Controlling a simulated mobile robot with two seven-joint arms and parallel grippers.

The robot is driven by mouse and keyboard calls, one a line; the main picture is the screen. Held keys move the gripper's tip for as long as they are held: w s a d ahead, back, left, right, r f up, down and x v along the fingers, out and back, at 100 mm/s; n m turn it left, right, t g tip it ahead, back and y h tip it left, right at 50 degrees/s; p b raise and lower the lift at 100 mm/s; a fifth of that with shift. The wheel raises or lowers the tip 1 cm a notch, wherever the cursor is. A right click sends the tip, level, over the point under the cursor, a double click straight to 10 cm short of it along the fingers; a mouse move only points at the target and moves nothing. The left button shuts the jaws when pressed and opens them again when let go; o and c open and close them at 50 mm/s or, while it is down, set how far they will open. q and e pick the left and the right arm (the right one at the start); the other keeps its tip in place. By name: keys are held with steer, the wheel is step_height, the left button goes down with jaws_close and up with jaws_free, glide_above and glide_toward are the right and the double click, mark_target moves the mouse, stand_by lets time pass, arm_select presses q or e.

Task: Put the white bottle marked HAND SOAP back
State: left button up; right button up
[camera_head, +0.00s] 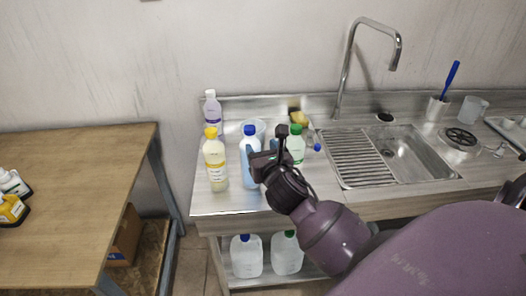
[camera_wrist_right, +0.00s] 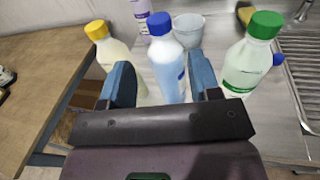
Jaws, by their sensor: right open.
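I cannot read HAND SOAP on any label. On the steel counter stand a blue-capped bottle with pale blue contents (camera_head: 249,163), a green-capped white bottle (camera_head: 297,149), a yellow-capped bottle (camera_head: 215,163) and a white bottle with a purple label (camera_head: 211,110). My right gripper (camera_head: 266,152) is open at the blue-capped bottle. In the right wrist view, the blue-capped bottle (camera_wrist_right: 166,65) shows between the two blue fingers of the right gripper (camera_wrist_right: 162,82); contact is unclear. The green-capped bottle (camera_wrist_right: 248,62) is right of the fingers, the yellow-capped one (camera_wrist_right: 117,55) left. My left gripper is out of view.
A pale bucket (camera_wrist_right: 188,29) stands behind the bottles. A sink (camera_head: 410,155) with a tall faucet (camera_head: 345,70) is to the right. White jugs (camera_head: 246,259) stand on the shelf below. A wooden table (camera_head: 70,190) with small bottles (camera_head: 12,208) is at left.

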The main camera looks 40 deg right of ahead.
steer(key=s+a+f+m+g+y, duration=0.2)
steer(key=s+a+f+m, duration=0.1)
steer(key=s+f+m, duration=0.6)
steer(key=s+a+f+m+g+y, duration=0.2)
steer(key=s+f+m, duration=0.8)
steer(key=f+m, duration=0.5)
steer(key=a+m+y, duration=0.1)
steer(key=m, duration=0.6)
steer(key=shift+a+f, duration=0.15)
steer(key=shift+a, duration=0.2)
